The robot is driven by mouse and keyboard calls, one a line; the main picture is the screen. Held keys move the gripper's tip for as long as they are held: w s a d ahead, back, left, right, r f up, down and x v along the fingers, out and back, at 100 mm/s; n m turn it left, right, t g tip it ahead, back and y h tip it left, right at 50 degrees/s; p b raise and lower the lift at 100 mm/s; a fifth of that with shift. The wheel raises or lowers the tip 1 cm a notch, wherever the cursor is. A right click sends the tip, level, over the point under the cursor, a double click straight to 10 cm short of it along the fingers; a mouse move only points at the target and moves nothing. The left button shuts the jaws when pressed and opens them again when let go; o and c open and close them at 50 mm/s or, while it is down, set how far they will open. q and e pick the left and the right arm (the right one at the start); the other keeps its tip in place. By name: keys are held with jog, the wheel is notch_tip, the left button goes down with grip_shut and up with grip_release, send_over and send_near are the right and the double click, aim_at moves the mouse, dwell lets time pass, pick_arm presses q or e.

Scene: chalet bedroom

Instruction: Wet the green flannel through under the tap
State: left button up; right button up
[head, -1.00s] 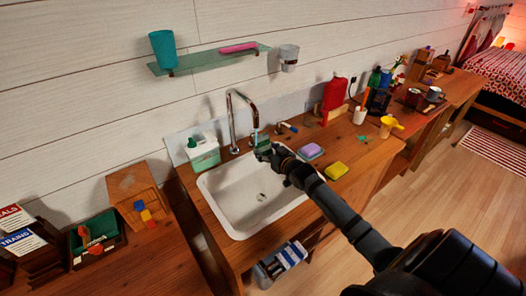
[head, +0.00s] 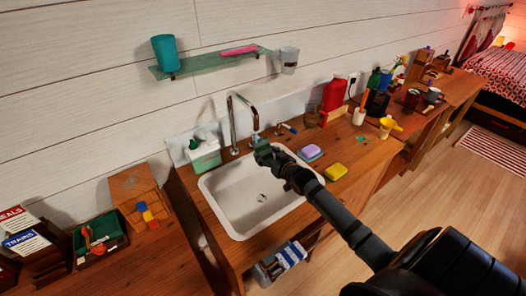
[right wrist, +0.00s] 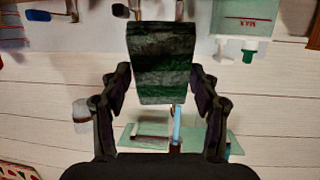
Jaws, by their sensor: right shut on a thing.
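My right gripper (head: 268,158) is over the back right part of the white sink (head: 240,213), close to the spout of the chrome tap (head: 231,118). It is shut on the green flannel (head: 262,150). In the right wrist view the flannel (right wrist: 160,60) sits between the two fingers (right wrist: 158,92), with dark, nearly black-green patches above and brighter green bands below. A short pale blue stream (head: 255,138) shows under the spout, and a blue streak (right wrist: 177,125) shows beyond the flannel. Whether water touches the flannel is hard to tell. My left gripper is out of view.
A white-green box (head: 203,155) stands left of the tap. A purple-topped sponge (head: 310,152) and a yellow sponge (head: 336,170) lie right of the sink. A glass shelf (head: 213,63) hangs above. The sink bowl below the gripper is clear.

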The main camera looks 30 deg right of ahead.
jog(key=s+d+p, duration=0.5)
jog(key=shift+s+d+p, duration=0.25)
jog(key=shift+s+p, duration=0.05)
jog(key=shift+p, duration=0.05)
dwell(1.3)
jog(key=s+d+r+p, duration=0.3)
jog(key=r+p, duration=0.1)
jog(key=p, duration=0.3)
jog(key=shift+s+d, duration=0.25)
